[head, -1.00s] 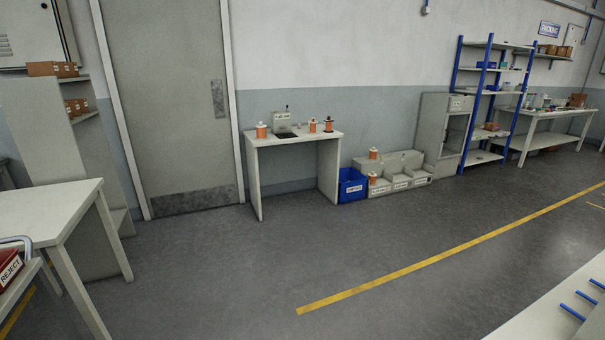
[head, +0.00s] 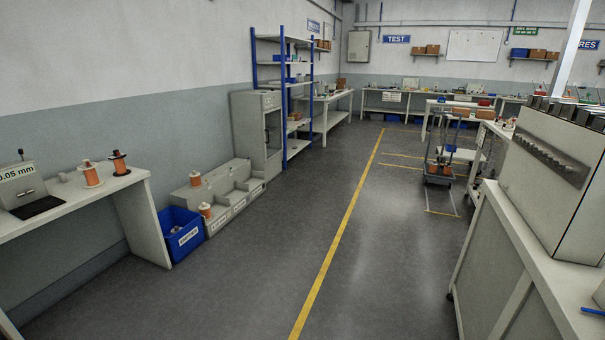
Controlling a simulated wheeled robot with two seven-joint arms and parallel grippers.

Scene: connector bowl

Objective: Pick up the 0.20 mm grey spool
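No spool that I can tell is the 0.20 mm grey one shows in the head view. Orange-wound spools are in sight. One with pale flanges (head: 91,174) and one with dark flanges (head: 119,163) stand on the white table at the left. Two more orange spools, an upper one (head: 195,178) and a lower one (head: 205,210), are on the low grey stepped rack (head: 232,184) on the floor. Their labels are too small to read. Neither of my grippers is in view.
The white table (head: 75,206) bears a device (head: 22,186) reading 0.05 mm. A blue bin (head: 181,236) stands beside the rack. A grey cabinet (head: 257,135) and blue-post shelves (head: 297,95) stand beyond. A bench (head: 535,255) is close on the right. A cart (head: 440,165) stands farther off. The middle floor is clear.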

